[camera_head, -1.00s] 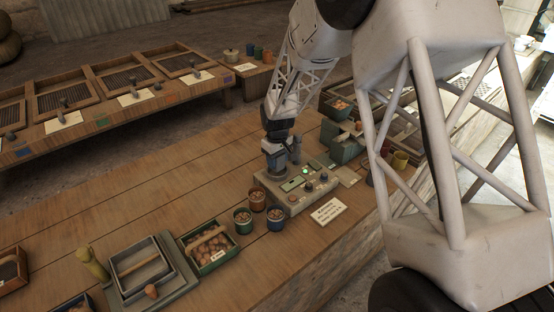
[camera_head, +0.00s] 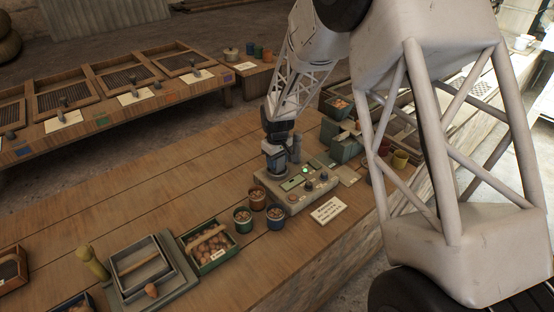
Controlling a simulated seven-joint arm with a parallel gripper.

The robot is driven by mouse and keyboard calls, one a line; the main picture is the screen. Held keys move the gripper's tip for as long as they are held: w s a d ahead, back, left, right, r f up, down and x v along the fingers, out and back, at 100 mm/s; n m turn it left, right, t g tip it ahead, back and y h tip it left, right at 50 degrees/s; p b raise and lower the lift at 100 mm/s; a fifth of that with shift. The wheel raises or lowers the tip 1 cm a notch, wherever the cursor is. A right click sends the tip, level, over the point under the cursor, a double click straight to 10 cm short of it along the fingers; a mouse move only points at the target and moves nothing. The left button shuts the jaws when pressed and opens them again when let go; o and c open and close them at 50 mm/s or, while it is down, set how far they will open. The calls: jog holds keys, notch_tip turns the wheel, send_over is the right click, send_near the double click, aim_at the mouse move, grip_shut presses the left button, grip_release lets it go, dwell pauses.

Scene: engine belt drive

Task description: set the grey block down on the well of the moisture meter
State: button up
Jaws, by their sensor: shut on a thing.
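The moisture meter (camera_head: 296,191) is a pale grey-green box with a lit green lamp, a small display and knobs, on the wooden table. My gripper (camera_head: 277,169) points down over the meter's back left part, where the well would be. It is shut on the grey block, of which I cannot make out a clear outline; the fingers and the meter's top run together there. The well itself is hidden by my gripper. I cannot tell whether the block touches the meter.
Several small cups of nuts (camera_head: 243,219) stand left of the meter. A green box (camera_head: 210,243) and a grey tray (camera_head: 150,270) lie further left. A white card (camera_head: 327,209) lies in front. Green containers (camera_head: 346,146) stand behind right. The table's back left is clear.

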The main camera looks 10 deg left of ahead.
jog(key=shift+f, duration=0.75)
dwell(1.0)
jog(key=o, duration=1.6)
jog(key=shift+c, duration=0.2)
jog(key=shift+r, duration=4.5)
